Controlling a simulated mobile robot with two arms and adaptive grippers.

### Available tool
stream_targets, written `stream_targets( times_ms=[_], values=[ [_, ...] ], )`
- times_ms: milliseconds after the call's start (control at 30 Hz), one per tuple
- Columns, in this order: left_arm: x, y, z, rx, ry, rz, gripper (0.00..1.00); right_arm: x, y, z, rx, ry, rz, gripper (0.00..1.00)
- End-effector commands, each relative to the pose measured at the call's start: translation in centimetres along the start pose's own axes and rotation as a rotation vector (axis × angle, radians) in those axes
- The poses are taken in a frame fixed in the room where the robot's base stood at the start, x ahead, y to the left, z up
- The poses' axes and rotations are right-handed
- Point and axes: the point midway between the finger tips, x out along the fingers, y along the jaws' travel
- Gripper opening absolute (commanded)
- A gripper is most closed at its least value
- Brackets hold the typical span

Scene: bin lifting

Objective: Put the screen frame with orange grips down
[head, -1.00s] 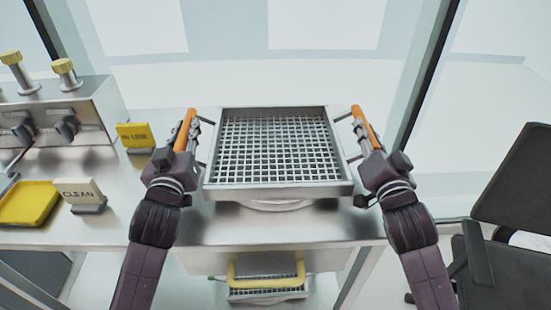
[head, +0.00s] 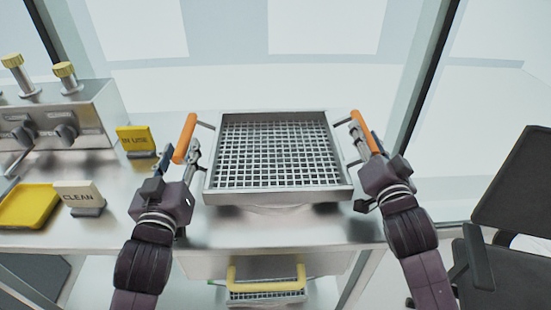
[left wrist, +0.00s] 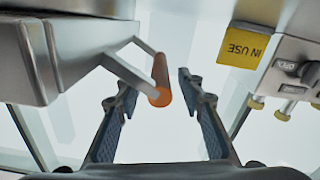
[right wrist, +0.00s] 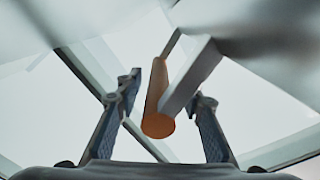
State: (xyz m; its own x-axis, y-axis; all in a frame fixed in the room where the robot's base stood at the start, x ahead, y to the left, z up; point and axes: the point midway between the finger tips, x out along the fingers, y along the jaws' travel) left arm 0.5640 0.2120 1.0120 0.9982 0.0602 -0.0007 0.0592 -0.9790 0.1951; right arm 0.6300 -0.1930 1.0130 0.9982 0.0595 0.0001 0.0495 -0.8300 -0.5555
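The screen frame (head: 278,198), a square metal tray with a mesh floor, lies level over a round pale base on the steel bench. Its left orange grip (head: 186,138) is free in the head view. My left gripper (head: 177,163) is open just in front of it; in the left wrist view the grip (left wrist: 161,80) shows between and beyond the spread fingers. The right orange grip (head: 365,128) is at my right gripper (head: 362,140). In the right wrist view this grip (right wrist: 157,98) lies between open fingers, with gaps on both sides.
A yellow IN USE sign (head: 136,139), a CLEAN sign (head: 80,194) and a yellow tray (head: 28,206) stand on the left of the bench (head: 225,228). A control box (head: 66,112) is behind them. A yellow-handled screen (head: 266,284) sits below. A black chair (head: 515,190) is at right.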

Motion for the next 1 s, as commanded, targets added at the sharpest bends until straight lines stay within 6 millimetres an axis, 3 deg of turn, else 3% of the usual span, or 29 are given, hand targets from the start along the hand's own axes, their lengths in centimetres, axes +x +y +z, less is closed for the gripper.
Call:
stream_targets(
  times_ms=[200,567,767,1000],
  values=[
    [-3.6,-0.1,0.0,-0.001,-0.002,-0.001,0.36,0.0,0.0,0.0,0.0,0.0,0.0,0.36],
    [-5.5,0.0,-0.1,0.0,0.002,0.0,0.36,-0.4,0.0,0.1,0.001,-0.001,0.0,0.36],
    [-5.5,0.0,-0.1,0.0,0.001,0.0,0.36,-3.1,0.1,0.1,0.003,-0.002,0.001,0.36],
    [-5.4,0.0,-0.1,0.0,0.001,0.0,0.36,-7.6,0.1,0.1,0.002,-0.002,0.001,0.36]
  ],
)
